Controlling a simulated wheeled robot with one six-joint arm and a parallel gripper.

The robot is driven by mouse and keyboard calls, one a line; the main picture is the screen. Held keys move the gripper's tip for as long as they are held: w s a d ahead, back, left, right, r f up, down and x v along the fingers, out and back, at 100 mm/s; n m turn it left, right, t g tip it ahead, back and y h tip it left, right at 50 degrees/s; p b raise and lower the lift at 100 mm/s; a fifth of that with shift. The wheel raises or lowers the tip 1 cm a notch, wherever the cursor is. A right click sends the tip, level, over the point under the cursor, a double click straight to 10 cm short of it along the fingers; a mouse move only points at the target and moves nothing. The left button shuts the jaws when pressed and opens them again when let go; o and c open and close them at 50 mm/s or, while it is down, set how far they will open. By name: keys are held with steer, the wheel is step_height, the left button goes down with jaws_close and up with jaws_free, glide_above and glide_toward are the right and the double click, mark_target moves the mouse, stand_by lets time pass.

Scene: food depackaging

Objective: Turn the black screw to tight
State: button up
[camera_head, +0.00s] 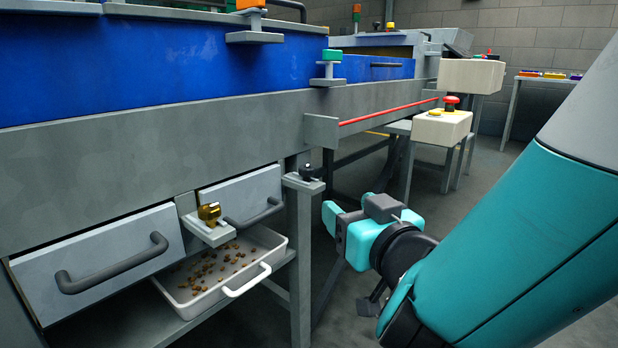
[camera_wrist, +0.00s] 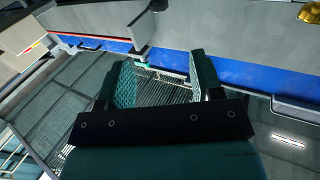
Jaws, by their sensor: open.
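The black screw (camera_head: 310,172) is a small dark knob on a grey bracket at the top of a frame post, near the middle of the head view. In the wrist view a dark knob that looks like the black screw (camera_wrist: 157,6) shows at the top edge, partly cut off. My gripper (camera_head: 338,228) is to the right of and below the screw in the head view, apart from it. In the wrist view its two teal fingers (camera_wrist: 160,75) stand apart with nothing between them.
A brass screw (camera_head: 209,212) sits on a bracket between two grey drawers with dark handles. A white tray (camera_head: 262,270) holding brown crumbs is below. A red emergency button (camera_head: 451,101) stands on a box at right. Open floor lies below my gripper.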

mark_target(309, 174)
steer(key=p+x, duration=1)
steer(key=x, duration=0.5)
steer(key=shift+w+a+r, duration=0.1)
steer(key=shift+w, duration=0.3)
steer(key=shift+w+a, duration=0.25)
steer(key=shift+w, duration=0.15)
steer(key=c, duration=0.9)
steer(key=shift+b, duration=0.45)
